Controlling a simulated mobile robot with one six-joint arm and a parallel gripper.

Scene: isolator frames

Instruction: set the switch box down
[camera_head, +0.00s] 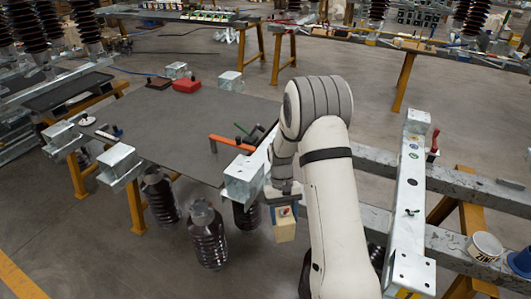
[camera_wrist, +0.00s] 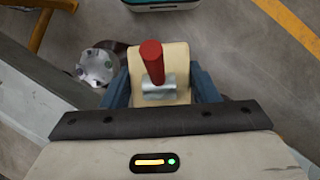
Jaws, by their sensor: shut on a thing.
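The switch box (camera_head: 285,229) is a small cream block held upright below my wrist in the head view. In the wrist view the switch box (camera_wrist: 178,60) shows its cream face with a red lever on a grey metal mount. My gripper (camera_head: 283,207) is shut on it, with a blue-grey finger on each side. The box hangs in the air just right of a galvanised bracket (camera_head: 240,178) at the corner of the grey table (camera_head: 200,131). My arm hides some of the area behind and to its right.
A galvanised beam (camera_head: 408,200) with small fittings lies to the right. A white cup (camera_head: 485,246) and a blue container (camera_head: 521,262) stand at far right. Dark ribbed insulators (camera_head: 207,238) are below left.

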